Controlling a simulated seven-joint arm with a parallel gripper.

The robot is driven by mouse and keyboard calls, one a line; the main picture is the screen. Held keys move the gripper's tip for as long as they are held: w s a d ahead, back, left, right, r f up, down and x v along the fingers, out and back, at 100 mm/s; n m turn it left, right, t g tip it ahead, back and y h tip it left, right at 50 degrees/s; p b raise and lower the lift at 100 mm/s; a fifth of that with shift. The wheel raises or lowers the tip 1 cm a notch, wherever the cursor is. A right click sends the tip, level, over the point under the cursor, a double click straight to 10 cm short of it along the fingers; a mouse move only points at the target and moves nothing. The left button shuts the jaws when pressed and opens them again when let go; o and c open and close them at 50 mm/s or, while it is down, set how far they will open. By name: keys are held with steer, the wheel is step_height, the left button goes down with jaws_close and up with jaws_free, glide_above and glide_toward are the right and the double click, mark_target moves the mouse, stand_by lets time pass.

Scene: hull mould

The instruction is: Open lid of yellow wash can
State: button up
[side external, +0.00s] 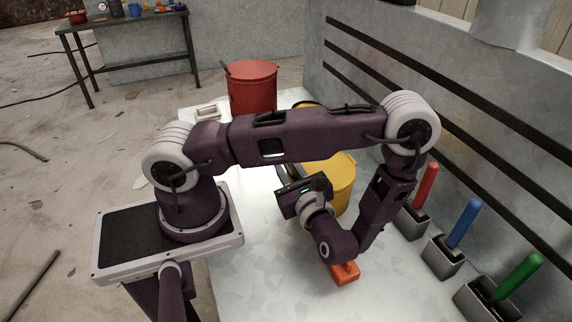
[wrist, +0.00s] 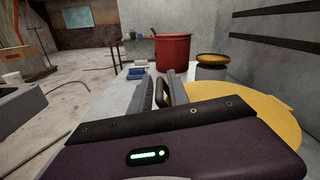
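The yellow wash can (side external: 343,185) stands on the pale worktop, partly hidden behind my arm in the side view. Its flat yellow lid (wrist: 262,108) looks closed and fills the right of the wrist view. A black handle (wrist: 162,92), apparently the lid's, shows between my fingers. My gripper (wrist: 161,84) is at the can's left side, with its two grey fingers apart on either side of the handle. I cannot tell whether either finger touches it. In the side view my gripper (side external: 283,174) is small and its fingertips are mostly hidden.
A red can (side external: 253,90) stands farther back. A grey can with a yellow-brown lid (wrist: 212,66) is beyond the yellow one. Red, blue and green-handled tools (side external: 463,224) stand in grey holders by the wall at right. An orange block (side external: 345,274) lies near my wrist.

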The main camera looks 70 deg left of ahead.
jaws_close()
steer(key=shift+s, duration=0.15)
stand_by(1.0)
